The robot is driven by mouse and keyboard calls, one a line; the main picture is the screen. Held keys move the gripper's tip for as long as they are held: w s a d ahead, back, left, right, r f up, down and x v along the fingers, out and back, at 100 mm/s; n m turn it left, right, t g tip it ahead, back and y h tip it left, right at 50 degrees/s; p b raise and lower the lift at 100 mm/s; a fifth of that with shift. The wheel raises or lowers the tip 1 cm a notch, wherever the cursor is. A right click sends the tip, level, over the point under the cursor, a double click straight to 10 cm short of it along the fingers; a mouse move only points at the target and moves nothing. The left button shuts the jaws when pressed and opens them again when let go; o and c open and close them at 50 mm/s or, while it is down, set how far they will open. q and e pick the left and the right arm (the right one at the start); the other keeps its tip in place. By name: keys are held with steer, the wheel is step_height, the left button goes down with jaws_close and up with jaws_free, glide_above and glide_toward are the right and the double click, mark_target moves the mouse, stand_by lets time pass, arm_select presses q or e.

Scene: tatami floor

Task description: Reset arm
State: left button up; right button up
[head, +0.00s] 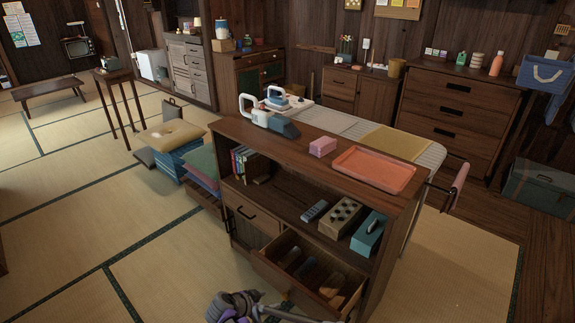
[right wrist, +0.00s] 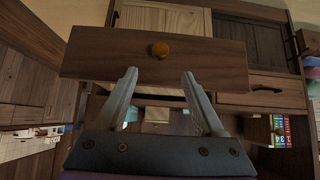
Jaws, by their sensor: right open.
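My right gripper (head: 283,312) shows at the bottom edge of the head view, in front of the wooden cabinet (head: 285,200). In the right wrist view its two grey fingers (right wrist: 158,76) stand apart with nothing between them. The drawer (head: 268,277) is pulled out in the head view, with several dark and brown items inside. My left gripper is not in view.
An orange tray (head: 375,169), a pink block (head: 322,147) and a handheld vacuum (head: 268,122) sit on the cabinet top. A remote (head: 314,210) and boxes fill its shelf. Cushions (head: 170,135) are stacked at left. The tatami floor (head: 95,225) is clear at front left.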

steer(key=s+d+r+n+g+y, duration=0.15)
steer(key=s+d+r, duration=0.25)
steer(key=d+r, duration=0.45)
steer(key=s+d+r+n+g+y, duration=0.15)
steer(key=s+d+r, duration=0.25)
steer(key=d+r, duration=0.45)
steer(key=s+d+r+n+y, duration=0.15)
steer(key=s+d, duration=0.25)
steer(key=s, duration=0.4)
steer(key=s+d+n, duration=0.2)
steer(key=s+d, duration=0.1)
steer(key=s, duration=0.5)
steer(key=s+d+n+y, duration=0.1)
steer(key=s+d, duration=0.3)
steer(key=s, duration=0.4)
arm_select(q)
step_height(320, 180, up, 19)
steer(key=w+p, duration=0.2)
steer(key=p, duration=1.5)
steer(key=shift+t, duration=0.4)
arm_select(e)
step_height(320, 180, up, 19)
steer(key=w+t, duration=0.1)
steer(key=w, duration=0.1)
steer(key=shift+w+r, duration=0.15)
